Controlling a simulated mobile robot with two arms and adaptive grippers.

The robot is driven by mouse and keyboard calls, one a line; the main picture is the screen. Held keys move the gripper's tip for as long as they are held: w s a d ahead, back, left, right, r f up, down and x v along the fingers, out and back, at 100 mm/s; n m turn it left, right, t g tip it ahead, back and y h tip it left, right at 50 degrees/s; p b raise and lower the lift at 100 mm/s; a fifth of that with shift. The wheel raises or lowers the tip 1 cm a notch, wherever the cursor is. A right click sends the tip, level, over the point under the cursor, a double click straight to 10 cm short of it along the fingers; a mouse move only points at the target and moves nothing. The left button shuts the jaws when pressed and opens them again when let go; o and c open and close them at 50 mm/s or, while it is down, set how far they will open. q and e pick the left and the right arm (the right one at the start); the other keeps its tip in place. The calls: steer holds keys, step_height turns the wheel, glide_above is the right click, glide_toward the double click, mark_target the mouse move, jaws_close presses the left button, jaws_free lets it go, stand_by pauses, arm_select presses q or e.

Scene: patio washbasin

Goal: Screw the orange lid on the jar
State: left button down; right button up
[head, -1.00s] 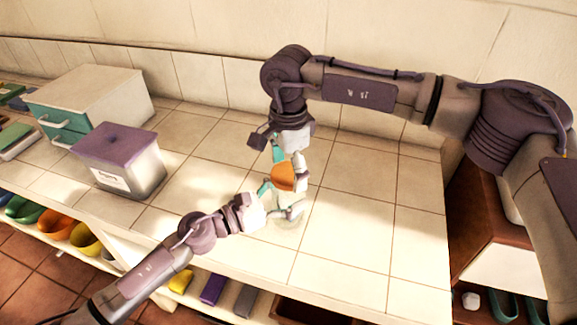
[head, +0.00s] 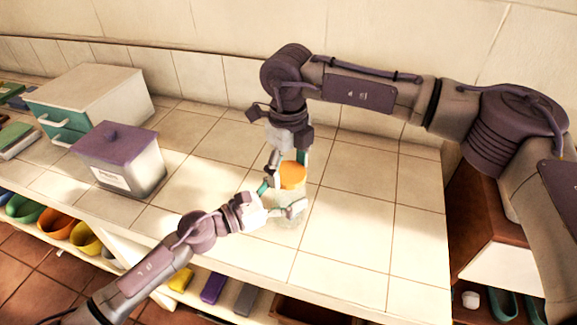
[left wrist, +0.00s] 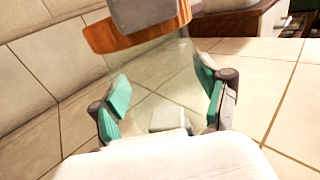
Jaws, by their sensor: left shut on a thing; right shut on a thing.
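The orange lid (head: 292,176) is at the top of the clear glass jar (head: 288,222), which stands upright on the tiled counter. My right gripper (head: 287,161) comes down from above and is shut on the lid. My left gripper (head: 281,203) is shut around the jar's body from the left. In the left wrist view, the teal pads of my left gripper (left wrist: 162,88) flank the see-through jar (left wrist: 160,75). The lid (left wrist: 104,36) spans the jar's mouth there, partly hidden by a grey finger of my right gripper. I cannot tell how deep the lid sits.
A white box with a purple lid (head: 116,142) and a drawer unit with teal drawers (head: 95,95) stand at the left. The counter (head: 365,210) is clear right of the jar. Colored bins (head: 55,222) sit on the shelf below its front edge.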

steer(key=shift+m, duration=0.3)
steer(key=o, duration=1.3)
step_height(320, 180, up, 12)
arm_select(q)
jaws_free()
